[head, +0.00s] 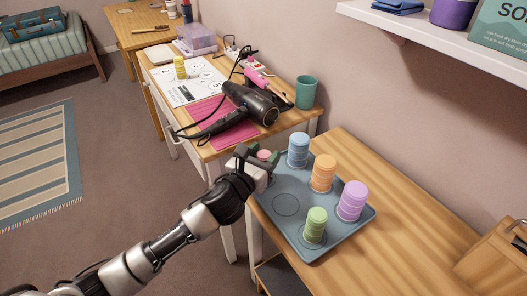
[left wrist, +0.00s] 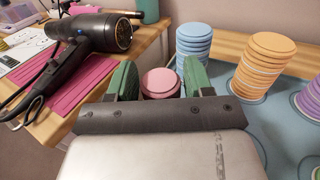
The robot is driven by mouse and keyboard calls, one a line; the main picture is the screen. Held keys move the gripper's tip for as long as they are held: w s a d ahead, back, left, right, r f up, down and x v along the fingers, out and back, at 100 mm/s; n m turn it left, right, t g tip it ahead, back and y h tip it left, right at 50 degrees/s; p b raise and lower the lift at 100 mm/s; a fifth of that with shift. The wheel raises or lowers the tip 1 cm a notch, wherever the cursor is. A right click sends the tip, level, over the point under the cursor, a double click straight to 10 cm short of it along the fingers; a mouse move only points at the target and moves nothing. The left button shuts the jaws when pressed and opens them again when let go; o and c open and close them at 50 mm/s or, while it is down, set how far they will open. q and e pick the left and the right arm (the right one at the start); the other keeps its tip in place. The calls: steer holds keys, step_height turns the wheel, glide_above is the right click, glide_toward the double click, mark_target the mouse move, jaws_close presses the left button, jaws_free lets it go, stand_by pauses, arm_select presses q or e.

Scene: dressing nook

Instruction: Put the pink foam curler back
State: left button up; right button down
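The pink foam curler (head: 264,155) is partly hidden by my left gripper (head: 262,158) in the head view. My right gripper is out of view.
A black hair dryer (head: 250,103) lies by a pink mat (head: 215,112) on the desk beyond, with a teal cup (head: 306,92).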

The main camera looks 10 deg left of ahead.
arm_select(q)
steer(key=shift+o, duration=1)
steer(key=shift+r, duration=0.15)
steer(key=shift+s+a+r, duration=0.1)
steer(key=shift+s, duration=0.05)
steer(key=v, duration=1.1)
steer(key=shift+s, duration=0.3)
